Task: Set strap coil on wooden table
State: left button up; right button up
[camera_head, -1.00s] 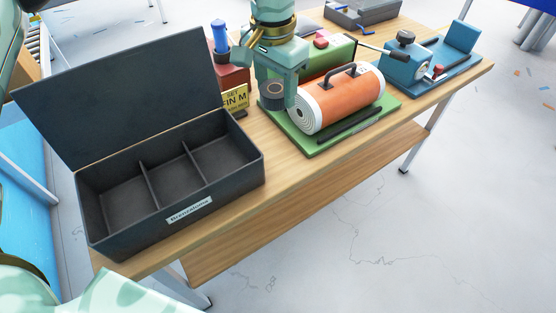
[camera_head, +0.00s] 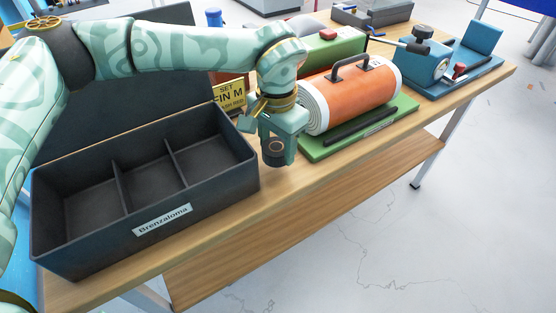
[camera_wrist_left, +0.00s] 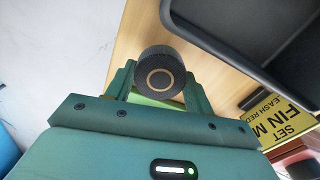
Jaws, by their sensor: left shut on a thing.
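The strap coil (camera_head: 276,150) is a dark, round roll with a tan ring on its face. My left gripper (camera_head: 277,148) is shut on it, at the front edge of the wooden table (camera_head: 225,222), between the black box and the green board. In the left wrist view the coil (camera_wrist_left: 160,74) sits between the fingers of my left gripper (camera_wrist_left: 158,82), with the wooden table top (camera_wrist_left: 150,30) beyond it. I cannot tell whether the coil touches the table. My right gripper is not in view.
A black box (camera_head: 165,219) with three compartments and a raised lid stands at left. An orange roll (camera_head: 352,97) lies on a green board (camera_head: 400,116) to the right. A yellow sign (camera_head: 229,96) stands behind the gripper. Blue equipment (camera_head: 422,62) is farther right.

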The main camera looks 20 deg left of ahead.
aim_at(277, 158)
pick_arm(q)
notch_tip(277, 158, down, 4)
jog(key=shift+f+b, duration=0.1)
jog(key=shift+b, duration=0.45)
jog(key=o, duration=1)
